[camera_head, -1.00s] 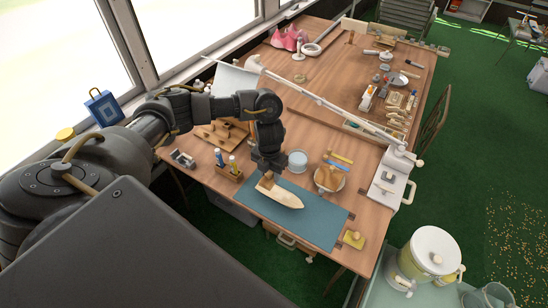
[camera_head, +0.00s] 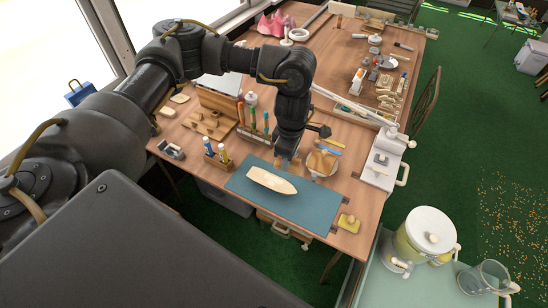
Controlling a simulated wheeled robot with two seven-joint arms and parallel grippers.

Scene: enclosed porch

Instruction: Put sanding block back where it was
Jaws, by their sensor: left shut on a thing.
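My left gripper (camera_head: 286,160) points down over the far edge of the blue-green mat (camera_head: 315,212). It is shut on a small block, taken to be the sanding block (camera_head: 284,164), which is mostly hidden by the fingers. I cannot tell whether the block touches the surface. A pale wooden boat hull (camera_head: 271,181) lies on the mat, just in front of the gripper and apart from it. My right gripper is not in view.
A bowl (camera_head: 322,164) with tools across it stands right of the gripper. A wooden holder (camera_head: 218,162) with bottles stands left of the mat. A yellow block (camera_head: 348,223) lies near the table's right front corner. The mat's right half is clear.

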